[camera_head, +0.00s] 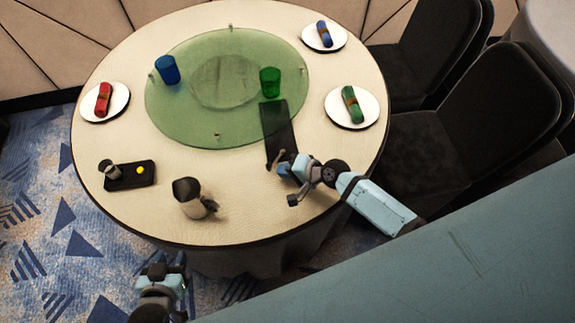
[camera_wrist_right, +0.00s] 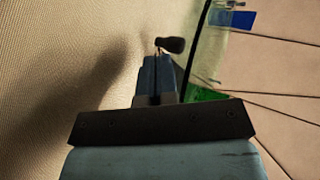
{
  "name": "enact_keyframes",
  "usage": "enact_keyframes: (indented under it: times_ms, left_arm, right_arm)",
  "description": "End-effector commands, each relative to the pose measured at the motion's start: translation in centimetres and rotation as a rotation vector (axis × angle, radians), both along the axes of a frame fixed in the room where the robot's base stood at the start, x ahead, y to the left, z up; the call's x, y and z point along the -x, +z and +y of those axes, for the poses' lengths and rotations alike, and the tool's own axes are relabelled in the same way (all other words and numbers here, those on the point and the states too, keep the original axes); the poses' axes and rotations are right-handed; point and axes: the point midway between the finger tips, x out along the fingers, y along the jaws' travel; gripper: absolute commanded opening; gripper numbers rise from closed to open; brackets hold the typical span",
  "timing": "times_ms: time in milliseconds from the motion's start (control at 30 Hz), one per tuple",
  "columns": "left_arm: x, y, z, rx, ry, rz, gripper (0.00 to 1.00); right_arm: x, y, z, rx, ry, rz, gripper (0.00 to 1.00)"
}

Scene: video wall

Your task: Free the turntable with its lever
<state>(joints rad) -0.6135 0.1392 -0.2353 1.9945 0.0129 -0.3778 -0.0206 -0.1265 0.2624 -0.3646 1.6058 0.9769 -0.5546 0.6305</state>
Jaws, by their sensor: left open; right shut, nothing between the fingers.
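The round green glass turntable (camera_head: 185,120) lies on the table. A black base (camera_head: 145,181) with a short upright dark knob (camera_head: 110,169), which looks like the lever, and a yellow spot (camera_head: 140,170) is at the table's left front. My right gripper (camera_head: 284,168) is shut and empty over the table, right of the jug and close to the turntable's front right. In the right wrist view a dark knob with a brassy end (camera_wrist_right: 173,45) shows just beyond its fingertips (camera_wrist_right: 155,64); I cannot tell which thing it is. My left gripper (camera_head: 165,268) is open, off the table's front edge.
A metal jug (camera_head: 190,197) stands near the front. A dark flat panel (camera_head: 279,130) overlaps the turntable's right front. A blue cup (camera_head: 167,69) and green cup (camera_head: 270,81) stand on the turntable. Plates with rolled napkins lie around it. Dark chairs (camera_head: 420,150) flank the right.

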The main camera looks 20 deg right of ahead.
Motion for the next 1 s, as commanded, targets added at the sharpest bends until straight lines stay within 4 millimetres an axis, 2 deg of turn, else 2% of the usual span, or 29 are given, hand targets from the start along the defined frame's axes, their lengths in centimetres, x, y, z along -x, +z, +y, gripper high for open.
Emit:
enact_keyframes:
  times_ms: [433, 1000]
  left_arm:
    - [0.1, -0.6, -0.1, 0.001, 0.000, 0.003, 0.43]
    - [0.0, -0.1, 0.2, -0.003, 0.001, 0.000, 0.43]
  right_arm:
    - [-0.7, 0.0, -1.4, 0.002, 0.002, 0.000, 0.00]
    - [-0.4, 0.2, -1.2, 0.000, 0.004, 0.000, 0.00]
